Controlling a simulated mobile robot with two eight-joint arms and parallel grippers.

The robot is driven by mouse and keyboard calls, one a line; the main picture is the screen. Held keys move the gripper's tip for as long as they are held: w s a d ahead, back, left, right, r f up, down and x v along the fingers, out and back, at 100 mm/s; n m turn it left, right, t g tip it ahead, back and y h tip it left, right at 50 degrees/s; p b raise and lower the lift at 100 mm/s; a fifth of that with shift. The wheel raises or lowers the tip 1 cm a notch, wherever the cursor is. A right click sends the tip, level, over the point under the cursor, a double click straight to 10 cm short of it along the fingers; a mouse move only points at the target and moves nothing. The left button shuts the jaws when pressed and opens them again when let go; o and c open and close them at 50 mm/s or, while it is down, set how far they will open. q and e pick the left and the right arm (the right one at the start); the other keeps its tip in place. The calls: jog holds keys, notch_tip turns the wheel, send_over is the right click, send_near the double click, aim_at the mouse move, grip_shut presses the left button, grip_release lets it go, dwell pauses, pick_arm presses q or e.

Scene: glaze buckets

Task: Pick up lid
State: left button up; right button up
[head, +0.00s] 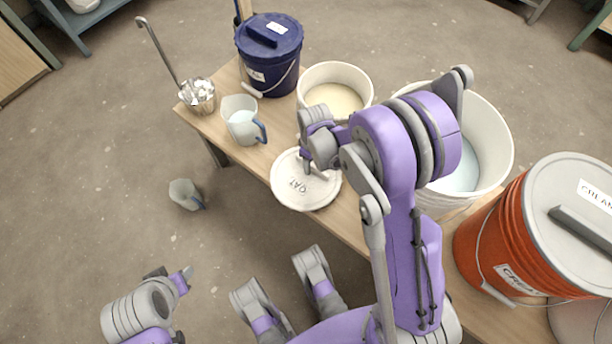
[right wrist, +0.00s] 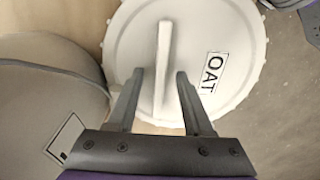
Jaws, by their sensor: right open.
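The lid (head: 293,198) is white and round with an OAT label, lying on the wooden table near its front edge. In the right wrist view, the lid (right wrist: 125,40) shows its upright bar handle (right wrist: 164,50) and scalloped rim. My right gripper (head: 312,168) is over the lid, partly hidden by its own arm in the head view. In the right wrist view, the right gripper (right wrist: 158,76) is open, its fingers on either side of the handle's near end. Contact cannot be told. My left gripper (head: 181,277) is at the lower left, away from the table; its jaws are unclear.
Behind the lid stands an open white bucket (head: 312,82) with cream contents. A larger white bucket (head: 495,150) and an orange lidded bucket (head: 490,235) stand right. A blue bucket (head: 270,65), a jug (head: 240,125) and a metal cup (head: 199,98) stand left. Another jug (head: 184,194) is on the floor.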

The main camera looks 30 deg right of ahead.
jog(key=shift+f, duration=0.25)
dwell(0.3)
grip_shut()
dwell(0.4)
